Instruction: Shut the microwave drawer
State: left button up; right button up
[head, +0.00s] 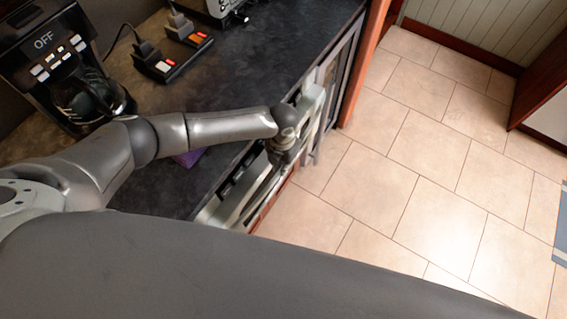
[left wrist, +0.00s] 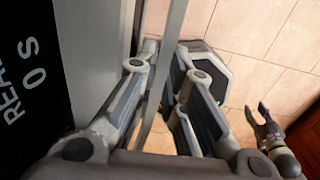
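The microwave drawer's pale front (head: 213,211) shows below the counter edge in the head view; how far it stands out is hard to judge. My left gripper (head: 279,157) is at this front, its fingers mostly hidden there. In the left wrist view, a long grey bar handle (left wrist: 174,25) runs between the fingers of my left gripper (left wrist: 166,60), one finger on each side. Whether they touch or squeeze it is unclear. A grey panel (left wrist: 85,45) with a dark display (left wrist: 30,60) stands left of the handle. My right gripper (left wrist: 256,113) shows with its prongs apart and empty.
The dark countertop (head: 235,80) holds a coffee maker (head: 70,75) and several small items at the back left. A cabinet with a reddish post (head: 362,65) stands beyond the gripper.

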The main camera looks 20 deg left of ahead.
pick_arm(q)
jog(key=shift+o, duration=0.7)
jog(key=shift+r, duration=0.1)
notch_tip(320, 180, up, 12)
jog(key=shift+f, duration=0.2)
jog(key=shift+c, duration=0.4)
